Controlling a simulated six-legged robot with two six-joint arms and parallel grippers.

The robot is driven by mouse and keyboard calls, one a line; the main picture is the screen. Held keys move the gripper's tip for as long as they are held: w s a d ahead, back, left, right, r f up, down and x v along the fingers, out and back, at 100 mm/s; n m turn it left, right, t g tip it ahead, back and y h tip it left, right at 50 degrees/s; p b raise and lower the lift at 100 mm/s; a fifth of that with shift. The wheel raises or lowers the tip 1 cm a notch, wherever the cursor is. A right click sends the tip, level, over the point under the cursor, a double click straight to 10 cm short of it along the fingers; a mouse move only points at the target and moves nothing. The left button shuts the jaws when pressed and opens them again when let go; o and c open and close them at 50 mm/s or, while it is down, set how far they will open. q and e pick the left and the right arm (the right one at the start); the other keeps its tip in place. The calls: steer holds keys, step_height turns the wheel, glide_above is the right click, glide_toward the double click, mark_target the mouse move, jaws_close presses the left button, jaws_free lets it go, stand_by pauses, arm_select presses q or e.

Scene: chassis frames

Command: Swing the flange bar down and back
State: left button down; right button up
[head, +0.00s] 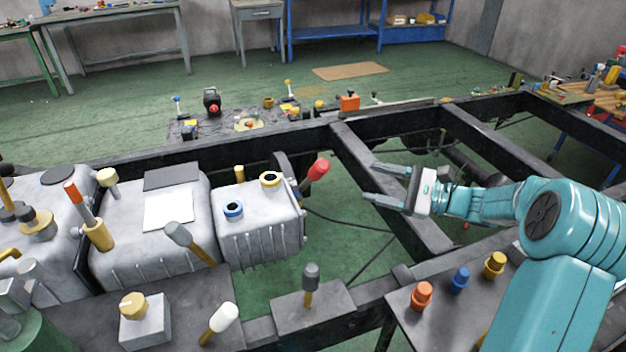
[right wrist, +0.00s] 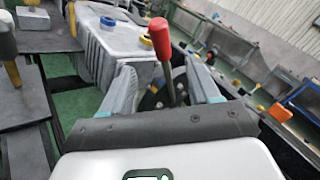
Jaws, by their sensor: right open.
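A lever with a red grip (head: 318,168), which I take to be the flange bar, stands tilted at the right end of the nearest grey ribbed tank (head: 262,222). In the right wrist view its red grip (right wrist: 160,38) and grey shaft (right wrist: 168,85) show between the finger lines, beyond the fingertips. My right gripper (head: 370,183) is open and empty, to the right of the red grip, with its fingers pointing at it across a gap. My left gripper is not seen.
Black chassis rails (head: 390,185) run beneath and behind my right gripper. Orange, blue and yellow knobs (head: 421,295) stand on a bench at lower right. The space between lever and gripper is clear.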

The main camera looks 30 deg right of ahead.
mark_target(310, 170)
steer(key=x, duration=1.6)
steer(key=shift+f, duration=0.1)
steer(key=shift+d, duration=0.1)
jaws_close()
